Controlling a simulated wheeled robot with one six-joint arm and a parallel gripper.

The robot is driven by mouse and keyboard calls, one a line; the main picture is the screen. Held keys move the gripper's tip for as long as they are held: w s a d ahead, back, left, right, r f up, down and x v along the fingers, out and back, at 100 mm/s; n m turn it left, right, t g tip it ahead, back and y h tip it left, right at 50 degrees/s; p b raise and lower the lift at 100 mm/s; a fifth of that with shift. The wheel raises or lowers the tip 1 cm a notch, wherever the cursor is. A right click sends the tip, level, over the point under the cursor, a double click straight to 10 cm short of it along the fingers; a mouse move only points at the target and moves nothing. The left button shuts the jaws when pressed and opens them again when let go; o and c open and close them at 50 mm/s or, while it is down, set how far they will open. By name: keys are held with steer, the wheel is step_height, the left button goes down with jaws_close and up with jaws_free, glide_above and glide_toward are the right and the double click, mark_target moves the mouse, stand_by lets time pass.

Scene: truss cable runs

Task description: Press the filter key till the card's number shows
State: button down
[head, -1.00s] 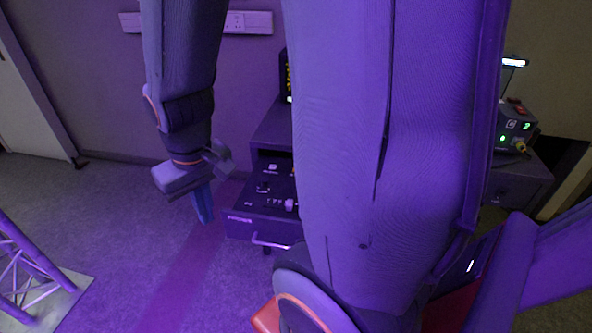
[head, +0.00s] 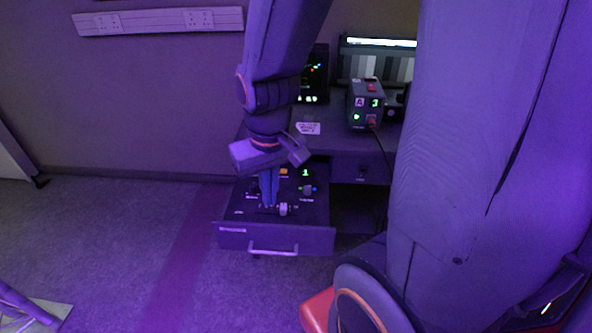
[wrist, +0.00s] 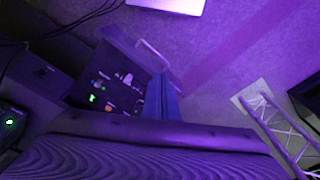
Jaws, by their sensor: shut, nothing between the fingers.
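An open drawer (head: 232,236) holds a dark panel of controls. On it are an orange key (head: 284,171), a small display with a green 1 (head: 305,173), a round knob (head: 308,189) and a pale slider (head: 284,209). I cannot read which key is the filter key. A white card (head: 307,128) lies on the desk above; its print is too small to read. My gripper (head: 269,192) is shut and empty, pointing down in front of the panel's left part and hiding some of it. In the wrist view the blue fingers (wrist: 163,98) are beside the panel; contact is not clear.
A box (head: 367,104) marked A with a green 3 stands on the desk, its cable hanging down. A monitor (head: 378,65) is behind it. The drawer handle (head: 273,250) sticks out in front. A truss (wrist: 275,125) stands on a pale base.

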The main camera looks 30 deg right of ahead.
steer(key=m+t, duration=0.8)
steer(key=m, duration=0.1)
glide_above(285, 173)
step_height(285, 173, down, 14)
steer(key=shift+r+b, duration=0.25)
steer(key=shift+b, duration=0.05)
steer(key=shift+w+d, duration=0.1)
steer(key=shift+f, duration=0.1)
step_height(285, 173, down, 6)
steer(key=b, duration=0.6)
steer(key=shift+f+b, duration=1)
steer(key=shift+f, duration=0.3)
steer(key=shift+f, duration=0.1)
steer(key=shift+f, duration=0.35)
